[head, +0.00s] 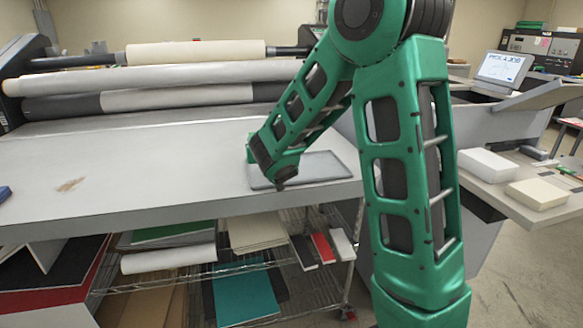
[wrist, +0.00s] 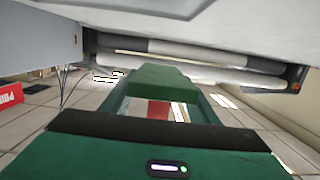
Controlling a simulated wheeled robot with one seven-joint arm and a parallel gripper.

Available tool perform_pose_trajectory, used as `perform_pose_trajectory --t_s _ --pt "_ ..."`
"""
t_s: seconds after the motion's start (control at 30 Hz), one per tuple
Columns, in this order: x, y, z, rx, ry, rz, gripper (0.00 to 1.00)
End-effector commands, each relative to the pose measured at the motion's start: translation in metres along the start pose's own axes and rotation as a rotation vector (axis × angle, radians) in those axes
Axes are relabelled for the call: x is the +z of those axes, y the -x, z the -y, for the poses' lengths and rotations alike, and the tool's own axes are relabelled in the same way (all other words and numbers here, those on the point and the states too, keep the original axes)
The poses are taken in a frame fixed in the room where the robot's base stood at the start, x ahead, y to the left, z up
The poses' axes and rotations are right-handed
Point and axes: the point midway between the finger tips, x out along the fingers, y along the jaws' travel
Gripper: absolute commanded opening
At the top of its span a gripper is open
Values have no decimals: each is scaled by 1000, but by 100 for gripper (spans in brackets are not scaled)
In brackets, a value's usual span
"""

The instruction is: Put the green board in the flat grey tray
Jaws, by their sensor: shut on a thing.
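The flat grey tray (head: 322,167) lies on the right part of the machine's grey bed, near its front edge, partly hidden behind my arm. In the wrist view my gripper (wrist: 160,97) is shut on the green board (wrist: 163,82), which spans between its two green fingers. In the head view the end of my arm is low over the left side of the tray, with a bit of green at its far side. The arm hides the fingers and the board there, so I cannot tell how far the board is above the bed.
Laminator rollers (head: 190,75) run behind the bed (head: 120,160). A wire shelf (head: 215,270) below holds sheets, boards and a roll. White blocks (head: 487,165) lie on a right side table. The left and middle bed are mostly clear. The wrist view looks upside down.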

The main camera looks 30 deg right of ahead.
Motion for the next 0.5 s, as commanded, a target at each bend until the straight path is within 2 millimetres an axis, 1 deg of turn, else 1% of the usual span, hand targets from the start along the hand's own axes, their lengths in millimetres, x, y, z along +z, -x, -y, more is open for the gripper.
perform_pose_trajectory --t_s 0.17,0.3,0.5 --pt "14 -4 -32 14 0 3 32" --pt "30 -9 -62 17 -3 3 32" --pt "50 -15 -98 18 -3 3 32"
